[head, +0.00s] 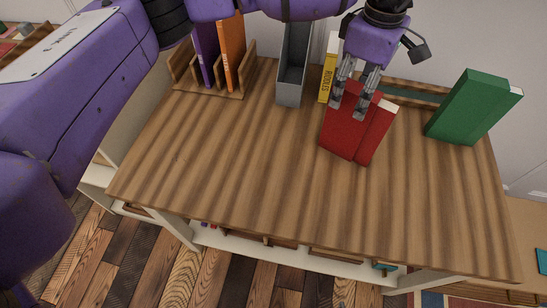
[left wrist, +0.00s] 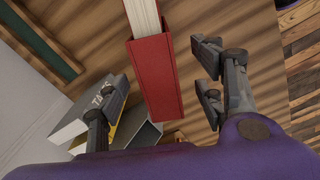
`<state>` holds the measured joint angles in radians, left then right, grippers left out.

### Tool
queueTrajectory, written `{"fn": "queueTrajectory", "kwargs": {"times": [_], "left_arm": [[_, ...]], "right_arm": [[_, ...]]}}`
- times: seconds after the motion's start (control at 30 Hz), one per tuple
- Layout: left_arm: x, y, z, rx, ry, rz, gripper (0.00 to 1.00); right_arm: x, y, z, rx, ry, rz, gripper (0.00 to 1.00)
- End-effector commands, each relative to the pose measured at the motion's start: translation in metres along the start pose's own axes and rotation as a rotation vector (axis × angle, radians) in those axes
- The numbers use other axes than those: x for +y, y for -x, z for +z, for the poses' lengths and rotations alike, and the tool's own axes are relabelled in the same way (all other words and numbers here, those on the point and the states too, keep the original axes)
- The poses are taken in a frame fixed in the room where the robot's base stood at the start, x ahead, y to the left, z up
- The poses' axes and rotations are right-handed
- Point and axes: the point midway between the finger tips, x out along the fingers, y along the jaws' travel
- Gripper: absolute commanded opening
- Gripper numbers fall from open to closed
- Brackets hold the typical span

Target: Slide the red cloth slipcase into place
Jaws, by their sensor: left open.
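The red slipcase (head: 345,126) stands on the plank table right of centre, tilted in the head view. A red-covered block with pale edges (head: 379,134) shows at its right side. In the left wrist view, the red slipcase (left wrist: 156,80) has white page edges (left wrist: 143,15) sticking out of one end. My left gripper (head: 355,92) is open over the slipcase. In the left wrist view, its fingers (left wrist: 160,95) lie to either side of the slipcase, with gaps visible. I cannot tell from the head view whether a finger touches it. My right gripper is not in view.
A grey open bin (head: 291,70) and a yellow book (head: 326,78) stand behind, left of the slipcase. A wooden rack (head: 215,88) holds purple and orange books at back left. A green book (head: 468,108) leans at right. The table's front and left are clear.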

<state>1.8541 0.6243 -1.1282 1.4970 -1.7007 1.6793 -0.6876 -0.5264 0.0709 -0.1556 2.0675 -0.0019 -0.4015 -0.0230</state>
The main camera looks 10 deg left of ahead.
Motion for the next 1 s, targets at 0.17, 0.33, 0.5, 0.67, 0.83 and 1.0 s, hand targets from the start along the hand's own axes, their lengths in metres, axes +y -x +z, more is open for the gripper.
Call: {"fn": "queueTrajectory", "kwargs": {"times": [0.17, 0.33, 0.5, 0.67, 0.83, 1.0], "left_arm": [[0.000, 0.003, 0.000, 0.000, 0.000, -0.002, 0.62], [0.000, 0.002, 0.000, 0.000, 0.000, -0.002, 0.74], [0.000, 0.003, 0.000, 0.000, 0.000, -0.002, 0.84], [0.000, 0.003, 0.000, -0.001, 0.000, -0.002, 0.84], [0.000, 0.009, 0.000, 0.000, 0.001, -0.001, 0.84], [0.001, 0.037, 0.000, 0.000, 0.001, 0.002, 0.84]], "right_arm": [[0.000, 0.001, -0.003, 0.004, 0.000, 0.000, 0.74], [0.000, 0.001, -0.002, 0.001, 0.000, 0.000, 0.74], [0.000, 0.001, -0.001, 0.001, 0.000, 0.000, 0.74], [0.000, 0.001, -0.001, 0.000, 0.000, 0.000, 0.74], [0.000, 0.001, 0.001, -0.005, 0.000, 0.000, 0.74], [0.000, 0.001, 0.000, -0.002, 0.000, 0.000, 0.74]]}}
